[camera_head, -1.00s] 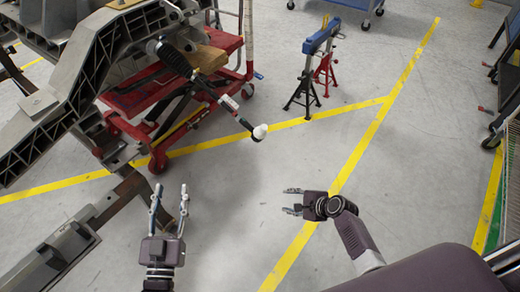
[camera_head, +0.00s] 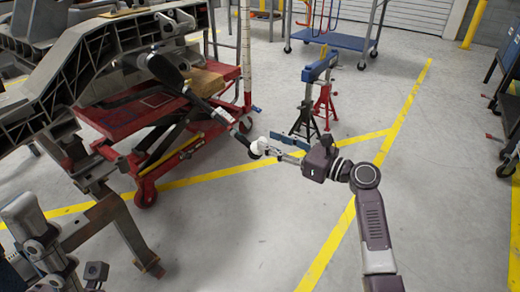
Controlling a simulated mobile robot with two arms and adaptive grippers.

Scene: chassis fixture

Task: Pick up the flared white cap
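The flared white cap (camera_head: 258,146) is at the lower right end of a dark rod that slants down from the chassis. My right gripper (camera_head: 273,146) reaches in from the right, with its fingertips at the cap. The fingers look spread, one above the other. I cannot tell whether they touch the cap. My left arm shows at the lower left edge, and I cannot make out its fingers clearly.
The grey chassis (camera_head: 80,75) fills the upper left, above a red lift cart (camera_head: 125,118). A blue cart (camera_head: 335,40) stands farther back. The floor below the cap is open.

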